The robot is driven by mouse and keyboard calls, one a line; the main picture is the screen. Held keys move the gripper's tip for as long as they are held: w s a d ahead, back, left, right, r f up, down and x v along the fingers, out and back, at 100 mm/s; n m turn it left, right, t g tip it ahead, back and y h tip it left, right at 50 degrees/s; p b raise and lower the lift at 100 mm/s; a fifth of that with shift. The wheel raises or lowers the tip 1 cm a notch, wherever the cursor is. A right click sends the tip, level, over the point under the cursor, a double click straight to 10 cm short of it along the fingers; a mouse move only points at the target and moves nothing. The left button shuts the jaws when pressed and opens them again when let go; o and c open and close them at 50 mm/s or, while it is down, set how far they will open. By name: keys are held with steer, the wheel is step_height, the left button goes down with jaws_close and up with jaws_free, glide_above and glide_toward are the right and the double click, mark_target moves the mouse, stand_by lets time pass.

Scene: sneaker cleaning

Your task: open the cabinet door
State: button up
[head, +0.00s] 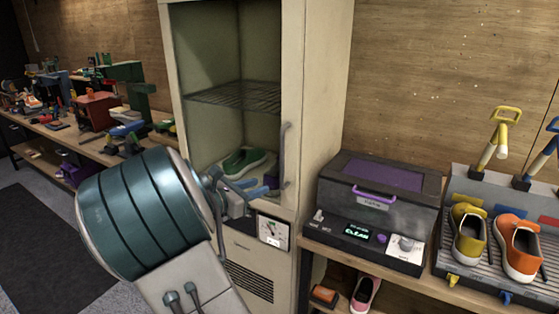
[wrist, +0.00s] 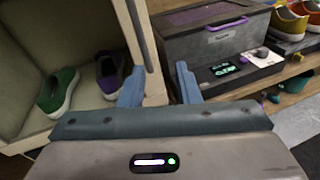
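The tall beige cabinet (head: 325,95) stands in the middle of the head view. Its door (head: 291,75) has a large see-through panel and looks shut. A grey upright handle (head: 284,155) runs along the door's right side. My gripper (head: 265,187) is in front of the door's lower right part, close to the handle's lower end. In the wrist view my gripper (wrist: 159,85) has its two blue fingers apart, with nothing clearly held between them. The door's edge (wrist: 138,35) rises just beyond the left finger. I cannot tell whether a finger touches the handle.
A green shoe (head: 245,162) is inside the cabinet, and a purple shoe (wrist: 108,72) shows beside it in the wrist view. A dark box machine (head: 378,205) stands right of the cabinet. Yellow (head: 468,232) and orange (head: 517,247) shoes sit on a rack. A cluttered bench (head: 95,145) is left.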

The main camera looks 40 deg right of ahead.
steer(key=shift+n+t+h, duration=0.5)
steer(key=shift+n+h, duration=0.1)
steer(key=shift+n, duration=0.3)
steer(key=w+d, duration=0.1)
steer(key=d, duration=0.3)
steer(key=w+d+r+p, duration=0.1)
steer(key=w+d, duration=0.1)
steer(key=d, duration=0.2)
steer(key=w+d, duration=0.2)
steer(key=d, duration=0.3)
steer(key=shift+r, duration=0.4)
jaws_close()
